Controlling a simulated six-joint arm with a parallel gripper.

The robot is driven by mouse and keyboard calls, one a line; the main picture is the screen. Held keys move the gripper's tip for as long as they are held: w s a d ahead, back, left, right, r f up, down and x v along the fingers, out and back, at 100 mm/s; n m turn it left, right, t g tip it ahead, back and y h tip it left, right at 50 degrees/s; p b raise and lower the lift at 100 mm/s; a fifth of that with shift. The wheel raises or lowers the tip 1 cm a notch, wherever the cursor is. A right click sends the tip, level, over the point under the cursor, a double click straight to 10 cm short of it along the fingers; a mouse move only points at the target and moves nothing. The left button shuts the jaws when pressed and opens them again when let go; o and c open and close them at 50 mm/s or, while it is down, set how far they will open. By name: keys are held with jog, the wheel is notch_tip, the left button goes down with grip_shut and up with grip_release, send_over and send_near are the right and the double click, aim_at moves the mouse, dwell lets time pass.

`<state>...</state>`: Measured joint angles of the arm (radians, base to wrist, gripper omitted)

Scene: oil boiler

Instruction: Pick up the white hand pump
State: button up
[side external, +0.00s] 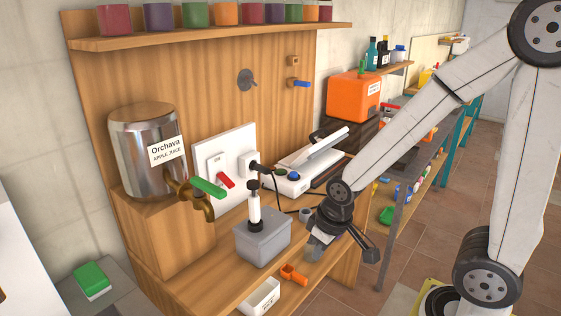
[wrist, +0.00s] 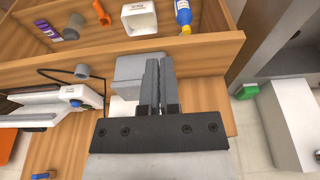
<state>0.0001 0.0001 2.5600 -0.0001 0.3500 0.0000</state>
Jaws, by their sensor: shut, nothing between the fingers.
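The white hand pump (side external: 254,207), a white cylinder with black ends, stands upright on a grey box (side external: 262,238) on the wooden bench in the side external view. My gripper (side external: 320,246) is to the right of the box and lower than the pump, and apart from the pump. In the wrist view my gripper's grey fingers (wrist: 159,65) are together and empty. The grey box (wrist: 128,67) shows partly behind them, and I cannot make out the pump there.
A metal juice container (side external: 146,150) with a brass tap stands left of the box. A white sealer-like device (side external: 310,160) and a black cable lie behind. Below the bench edge are a white bin (side external: 260,297) and an orange part (side external: 293,275).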

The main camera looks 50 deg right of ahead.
jog(key=o, duration=1)
jog(key=n+t+y, duration=0.4)
jog(key=n+t, duration=0.1)
jog(key=t, duration=0.5)
send_near(255, 211)
jog(key=w+f, duration=0.1)
jog(key=w, duration=0.1)
jog(key=w+d+f, duration=0.1)
jog(key=w+f, duration=0.1)
jog(key=w+d+f, duration=0.1)
jog(key=f, duration=0.1)
jog(key=shift+w+d, duration=0.1)
jog(key=shift+w, duration=0.3)
jog(key=shift+d+f+n+y, duration=0.1)
jog(key=shift+f+n+y, duration=0.15)
jog(key=shift+y, duration=0.55)
jog(key=y, duration=0.1)
jog(key=s+n+t+y, duration=0.1)
jog(key=shift+d+f+y, duration=0.1)
jog(key=shift+f+y, duration=0.05)
jog(key=shift+y, duration=0.25)
jog(key=shift+s+d+n+t+y, duration=0.1)
jog(key=shift+s+n+t+y, duration=0.4)
jog(key=shift+y, duration=0.6)
